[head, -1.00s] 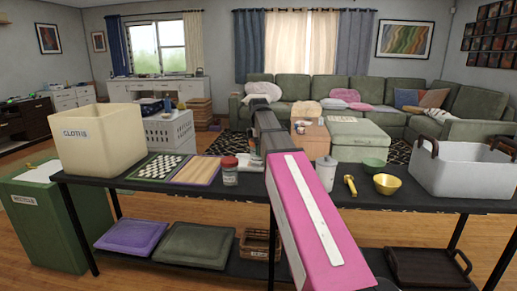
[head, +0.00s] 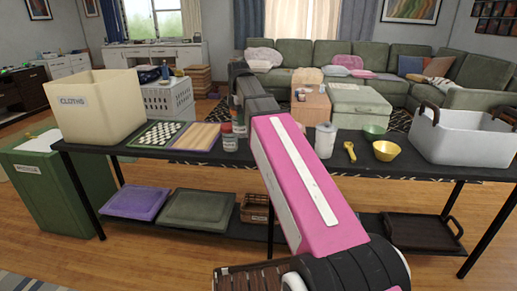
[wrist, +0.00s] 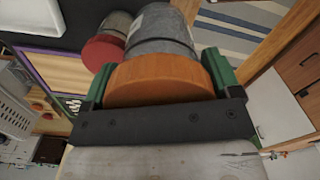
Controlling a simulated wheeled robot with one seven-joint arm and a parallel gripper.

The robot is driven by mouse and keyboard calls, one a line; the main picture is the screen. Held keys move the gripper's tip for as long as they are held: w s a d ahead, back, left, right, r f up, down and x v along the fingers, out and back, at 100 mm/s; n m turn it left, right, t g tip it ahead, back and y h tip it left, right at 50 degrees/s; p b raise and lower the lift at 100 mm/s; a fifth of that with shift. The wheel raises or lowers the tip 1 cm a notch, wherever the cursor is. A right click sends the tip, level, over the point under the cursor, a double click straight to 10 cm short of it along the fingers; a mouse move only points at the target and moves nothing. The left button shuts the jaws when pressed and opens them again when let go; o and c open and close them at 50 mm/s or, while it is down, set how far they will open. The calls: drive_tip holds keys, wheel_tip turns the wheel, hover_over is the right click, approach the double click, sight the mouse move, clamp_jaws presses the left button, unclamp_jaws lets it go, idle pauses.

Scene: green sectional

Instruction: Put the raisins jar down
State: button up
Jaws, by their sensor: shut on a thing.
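My gripper (wrist: 158,68) is shut on a jar (wrist: 160,32) with a broad orange-brown lid and a grey body in the wrist view; its green fingers grip opposite sides of the lid. In the head view, a red-lidded jar (head: 229,142) stands on the black table (head: 290,158), right of the striped board. My arm hides much of the area behind it, and my gripper is hard to make out there.
The checkered board (head: 158,134) and the striped board (head: 192,137) lie left of the jars. A cream cloths bin (head: 95,108) stands at the left end. Right of my arm are a white canister (head: 325,141), a yellow bowl (head: 386,151) and a white basket (head: 460,135).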

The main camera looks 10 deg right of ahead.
drive_tip(key=shift+s+a, duration=0.5)
drive_tip(key=shift+a, duration=0.2)
drive_tip(key=shift+w+d+f, duration=0.95)
drive_tip(key=shift+d+f, duration=0.65)
drive_tip(key=shift+f, duration=0.2)
drive_tip(key=shift+w+d+f, duration=1)
drive_tip(key=shift+d+f, duration=0.6)
drive_tip(key=shift+f, duration=0.25)
drive_tip(key=shift+w+d+f, duration=0.95)
drive_tip(key=shift+d+f, duration=0.65)
drive_tip(key=shift+f, duration=0.2)
drive_tip(key=o, duration=0.8)
drive_tip(key=shift+f, duration=0.1)
wheel_tip(320, 180, up, 12)
drive_tip(key=shift+r, duration=0.15)
